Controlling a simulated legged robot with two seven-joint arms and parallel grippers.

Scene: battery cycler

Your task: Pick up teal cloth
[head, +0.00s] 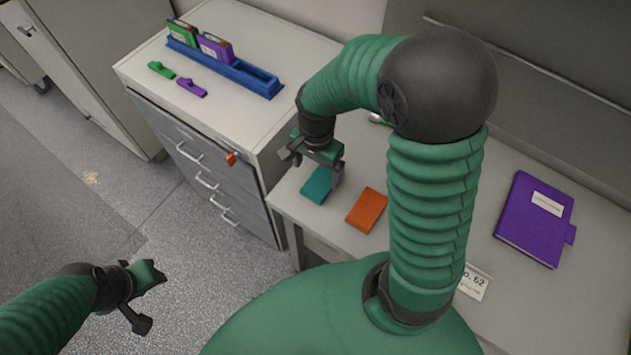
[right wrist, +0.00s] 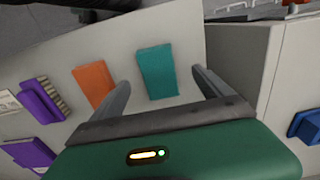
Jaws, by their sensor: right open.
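The teal cloth (head: 317,186) is a small folded rectangle lying flat on the white table near its left edge. In the right wrist view the teal cloth (right wrist: 157,72) lies in line with the gap between the fingers, beyond the tips. My right gripper (head: 312,163) is open and empty above the table, just over the teal cloth; its fingers (right wrist: 160,82) show apart in the right wrist view. It partly hides the cloth in the head view. My left gripper (head: 146,297) hangs over the floor at lower left, with its fingers apart and nothing between them.
An orange cloth (head: 366,210) lies close to the right of the teal one. A purple book (head: 537,219) lies farther right. A drawer cabinet (head: 200,170) stands left of the table, with a blue rack (head: 258,80) and green (head: 161,69) and purple (head: 192,87) clips on top.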

